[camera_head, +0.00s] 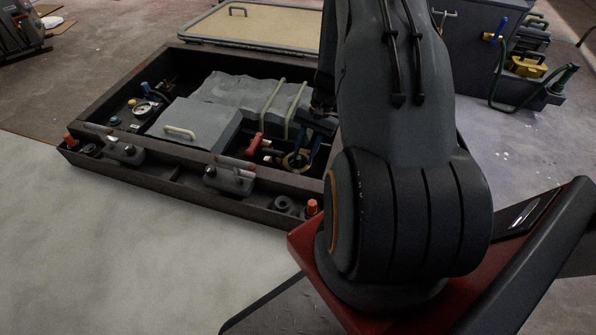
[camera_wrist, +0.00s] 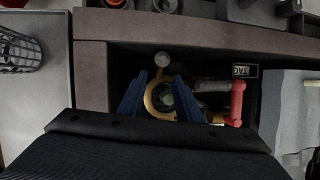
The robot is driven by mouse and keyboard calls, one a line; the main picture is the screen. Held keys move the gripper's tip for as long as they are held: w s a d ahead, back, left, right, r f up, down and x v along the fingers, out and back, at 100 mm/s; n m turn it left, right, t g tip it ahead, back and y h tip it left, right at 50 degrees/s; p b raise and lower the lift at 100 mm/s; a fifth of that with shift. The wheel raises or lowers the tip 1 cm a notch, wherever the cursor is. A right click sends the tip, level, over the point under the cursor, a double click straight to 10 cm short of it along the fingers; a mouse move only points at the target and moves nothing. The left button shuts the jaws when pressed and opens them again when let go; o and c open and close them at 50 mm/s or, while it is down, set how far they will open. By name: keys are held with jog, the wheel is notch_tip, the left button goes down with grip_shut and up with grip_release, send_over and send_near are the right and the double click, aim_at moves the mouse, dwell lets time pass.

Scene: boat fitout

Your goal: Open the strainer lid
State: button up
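The strainer sits in the open recess of a dark-framed hatch. Its lid shows as a brass-coloured ring (camera_wrist: 151,104) around a dark centre in the wrist view, and the ring (camera_head: 291,163) also shows in the head view. My gripper (camera_wrist: 160,79) is open above it, with one blue finger on each side of the ring. I cannot tell whether the fingers touch it. In the head view, my gripper (camera_head: 307,150) is partly hidden behind my arm. A round grey knob (camera_wrist: 162,60) is just beyond the ring.
A red-handled valve (camera_wrist: 237,103) stands close to the right of the ring in the wrist view. A grey box with a handle (camera_head: 190,133) and a grey cover (camera_head: 240,92) fill the hatch's middle. The dark hatch frame (camera_head: 190,185) rises around the recess.

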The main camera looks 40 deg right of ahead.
aim_at(299, 169)
jog(key=b+x, duration=0.3)
jog(key=x, duration=0.4)
jog(key=shift+r, duration=0.1)
grip_shut()
